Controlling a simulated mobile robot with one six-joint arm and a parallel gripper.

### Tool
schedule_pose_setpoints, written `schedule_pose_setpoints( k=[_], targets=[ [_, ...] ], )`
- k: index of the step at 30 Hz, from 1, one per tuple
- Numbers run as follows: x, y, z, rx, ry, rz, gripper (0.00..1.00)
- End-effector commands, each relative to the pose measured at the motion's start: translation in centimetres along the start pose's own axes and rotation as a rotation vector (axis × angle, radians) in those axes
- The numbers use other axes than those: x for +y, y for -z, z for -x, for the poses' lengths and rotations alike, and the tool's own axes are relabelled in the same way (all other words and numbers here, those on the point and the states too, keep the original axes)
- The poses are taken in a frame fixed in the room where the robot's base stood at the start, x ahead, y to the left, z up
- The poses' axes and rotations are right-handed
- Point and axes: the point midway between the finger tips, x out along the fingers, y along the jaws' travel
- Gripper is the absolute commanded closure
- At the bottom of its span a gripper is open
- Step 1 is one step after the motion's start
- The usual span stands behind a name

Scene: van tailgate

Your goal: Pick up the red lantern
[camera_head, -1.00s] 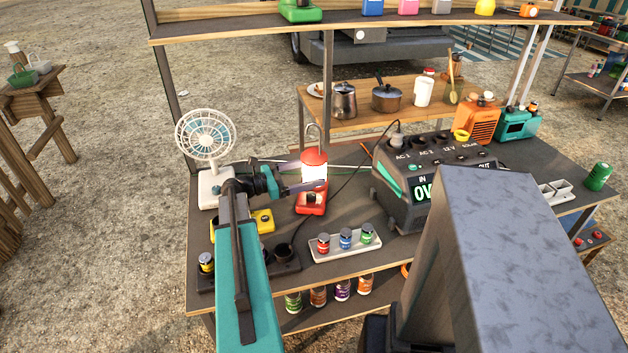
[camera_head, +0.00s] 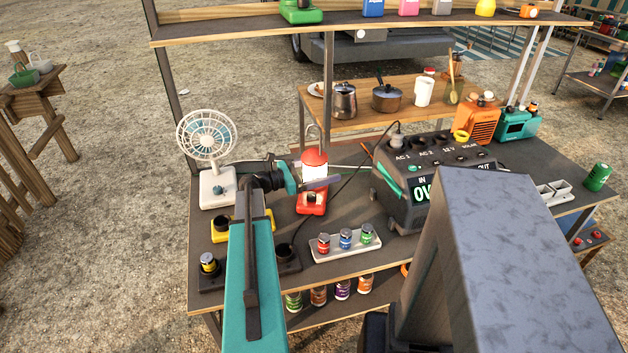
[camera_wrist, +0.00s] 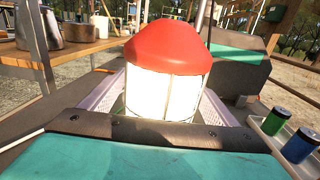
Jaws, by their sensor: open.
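The red lantern (camera_head: 312,200) stands upright on the workbench (camera_head: 340,270), with a red cap, a glowing white body and a red base. My gripper (camera_head: 312,172) is open at the lantern's height, its fingers on either side of the glowing body. In the wrist view the lantern (camera_wrist: 165,75) fills the middle, between my two pale fingers (camera_wrist: 165,112). I cannot tell whether either finger touches it. Its base is hidden there by my gripper.
A white fan (camera_head: 208,140) stands left of the lantern. A dark power station (camera_head: 395,200) stands close on the right. A tray of small batteries (camera_head: 320,256) lies in front. A shelf (camera_head: 400,22) runs overhead. A dark cable passes behind the lantern.

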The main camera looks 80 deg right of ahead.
Motion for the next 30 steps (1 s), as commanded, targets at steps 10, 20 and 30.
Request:
schedule_pose_setpoints(
  k=[10,20,30],
  targets=[
    [-0.02,0.03,-0.03,0.000,0.000,0.000,0.18],
    [-0.03,0.02,-0.05,0.000,0.001,0.000,0.48],
    [-0.03,-0.12,-0.08,-0.002,0.001,0.000,0.83]
  ],
)
